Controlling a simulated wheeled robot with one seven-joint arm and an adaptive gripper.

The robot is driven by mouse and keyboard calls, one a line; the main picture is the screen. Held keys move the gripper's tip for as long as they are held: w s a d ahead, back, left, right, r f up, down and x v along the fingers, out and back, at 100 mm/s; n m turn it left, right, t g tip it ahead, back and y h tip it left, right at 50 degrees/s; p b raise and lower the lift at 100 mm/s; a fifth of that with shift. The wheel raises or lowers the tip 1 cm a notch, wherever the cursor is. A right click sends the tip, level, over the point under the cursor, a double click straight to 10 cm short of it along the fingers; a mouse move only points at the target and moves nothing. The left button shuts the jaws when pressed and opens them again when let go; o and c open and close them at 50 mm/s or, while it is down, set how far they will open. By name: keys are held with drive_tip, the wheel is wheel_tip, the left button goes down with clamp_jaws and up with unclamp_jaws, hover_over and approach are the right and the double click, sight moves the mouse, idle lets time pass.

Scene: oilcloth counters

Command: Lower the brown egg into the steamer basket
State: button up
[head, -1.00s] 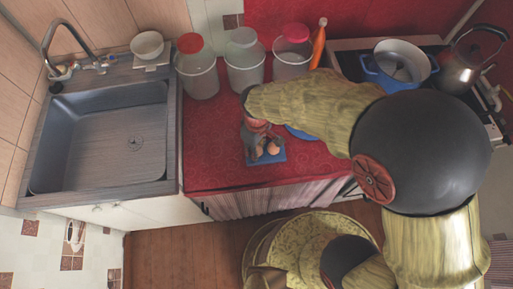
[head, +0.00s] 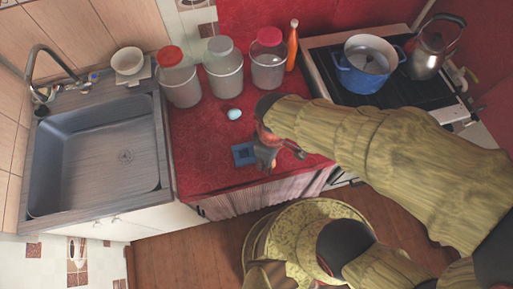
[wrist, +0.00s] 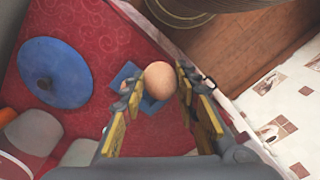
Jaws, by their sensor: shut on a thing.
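The brown egg (wrist: 159,80) is between the two fingers of my gripper (wrist: 158,92) in the wrist view. My gripper is shut on it and holds it over or beside a small blue square tray (wrist: 124,73). In the head view my gripper (head: 268,150) is at the right edge of that tray (head: 240,154), near the counter's front, and the egg cannot be made out there. A blue pot (head: 360,82) stands on the stove at the right. A pale round insert (head: 369,60) shows inside it; I cannot tell for sure that it is the steamer basket.
A blue round lid (wrist: 55,75) lies on the red counter (wrist: 98,40). A pale blue egg-like thing (head: 234,114) lies behind the tray. Several jars (head: 222,70) and an orange bottle (head: 292,46) line the back. A kettle (head: 430,58) stands right of the pot.

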drive_tip(key=shift+s+d+r, duration=0.45)
drive_tip(key=shift+s+d, duration=0.1)
drive_tip(key=shift+d, duration=0.05)
drive_tip(key=shift+d+r+p, duration=0.1)
drive_tip(key=shift+d+p, duration=0.15)
drive_tip(key=shift+p, duration=0.05)
drive_tip(key=w+d+r+p, duration=0.4)
drive_tip(key=w+d+r, duration=0.1)
drive_tip(key=w+d, duration=0.5)
drive_tip(key=w+d+r+p, duration=0.4)
drive_tip(key=w+d, duration=0.5)
drive_tip(key=d, duration=0.1)
drive_tip(key=w+d+r+p, duration=0.2)
drive_tip(key=w+d+p, duration=0.4)
drive_tip(key=w+d, duration=1.4)
drive_tip(key=shift+w+d, duration=0.35)
drive_tip(key=shift+w, duration=0.1)
drive_tip(key=shift+f, duration=0.15)
drive_tip(key=shift+f+b, duration=1)
drive_tip(key=shift+f, duration=1.8)
drive_tip(key=shift+s+f, duration=0.1)
drive_tip(key=shift+f, duration=0.1)
